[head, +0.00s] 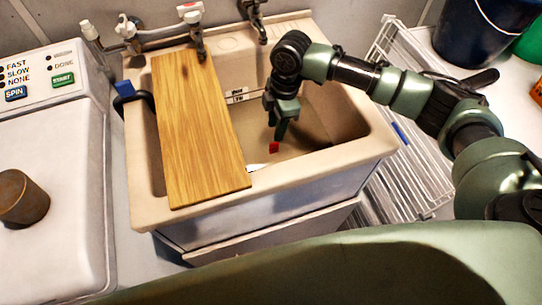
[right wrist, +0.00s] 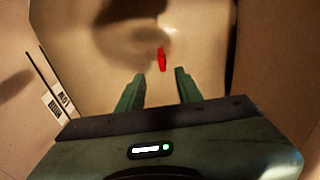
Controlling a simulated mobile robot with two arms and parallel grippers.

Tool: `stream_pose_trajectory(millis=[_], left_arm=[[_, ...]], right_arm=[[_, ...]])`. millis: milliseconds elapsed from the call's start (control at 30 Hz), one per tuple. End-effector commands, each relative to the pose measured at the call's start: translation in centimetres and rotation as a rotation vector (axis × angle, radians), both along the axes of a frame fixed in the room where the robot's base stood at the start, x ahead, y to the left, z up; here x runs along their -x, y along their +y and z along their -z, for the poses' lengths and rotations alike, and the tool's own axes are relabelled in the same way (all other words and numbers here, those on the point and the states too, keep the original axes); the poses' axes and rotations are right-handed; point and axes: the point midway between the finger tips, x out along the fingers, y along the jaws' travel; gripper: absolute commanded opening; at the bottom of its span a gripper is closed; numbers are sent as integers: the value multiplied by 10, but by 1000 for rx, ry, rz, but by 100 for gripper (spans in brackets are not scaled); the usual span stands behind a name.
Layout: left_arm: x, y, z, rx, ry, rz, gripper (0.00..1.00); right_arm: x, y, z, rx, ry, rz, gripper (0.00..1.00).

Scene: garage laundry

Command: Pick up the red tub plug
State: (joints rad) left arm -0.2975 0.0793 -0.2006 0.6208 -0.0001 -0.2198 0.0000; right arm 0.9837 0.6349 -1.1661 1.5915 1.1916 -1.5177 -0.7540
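The red tub plug (head: 274,147) is a small red piece low inside the beige sink basin. In the right wrist view the plug (right wrist: 162,59) stands just beyond and between my fingertips, near the basin floor. My right gripper (head: 280,134) reaches down into the basin, just above the plug in the head view. Its two green fingers (right wrist: 160,72) are apart with nothing between them. I cannot tell the exact gap from the fingertips to the plug. My left gripper is not in view.
A wooden board (head: 197,125) lies across the left part of the sink (head: 330,172). Taps (head: 196,40) stand along the back rim. A white wire rack (head: 408,180) is at the right. A washer (head: 60,190) with a brown cup (head: 22,197) is at the left.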

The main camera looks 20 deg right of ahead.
Motion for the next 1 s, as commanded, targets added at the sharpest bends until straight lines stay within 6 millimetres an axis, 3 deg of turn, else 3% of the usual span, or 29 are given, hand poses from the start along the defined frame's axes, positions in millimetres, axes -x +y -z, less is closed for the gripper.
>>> stream_pose_trajectory(millis=[367,600,933,967,1000], left_arm=[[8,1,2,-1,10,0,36],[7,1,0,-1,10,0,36],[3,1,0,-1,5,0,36],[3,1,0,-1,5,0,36],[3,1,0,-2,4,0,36]], right_arm=[[1,3,37,1,3,1,35],[3,6,72,1,3,2,35],[3,7,81,1,0,0,35],[3,7,81,1,0,0,33],[3,7,81,1,0,0,22]])
